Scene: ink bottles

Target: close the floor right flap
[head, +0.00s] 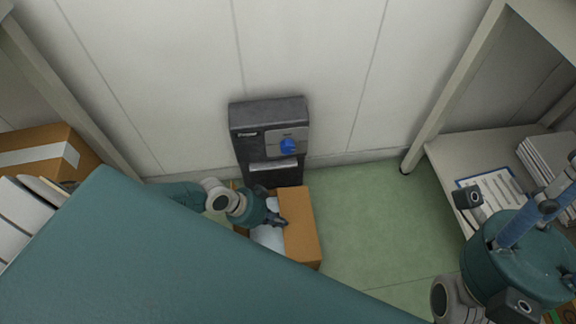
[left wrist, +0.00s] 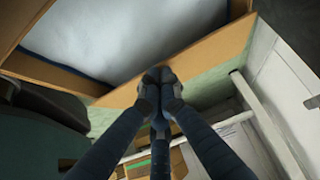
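An open cardboard box stands on the green floor, with a pale white filling (head: 266,238) showing inside it; this filling also shows in the left wrist view (left wrist: 110,40). Its right flap (head: 302,228) is folded outward in the head view. In the left wrist view an orange-brown cardboard strip (left wrist: 205,50), apparently this flap, runs along the white filling. My left gripper (head: 283,222) is over the box at the flap's inner side. Its fingertips are together at the strip's edge (left wrist: 160,76), with nothing visible between them; contact is unclear. My right gripper (head: 545,205) is at the right, its fingertips unclear.
A dark machine with a blue knob (head: 288,146) stands against the wall behind the box. A teal surface (head: 150,260) covers the lower left. Open green floor (head: 365,225) lies right of the box. A shelf (head: 450,152) with a clipboard (head: 495,190) is at right.

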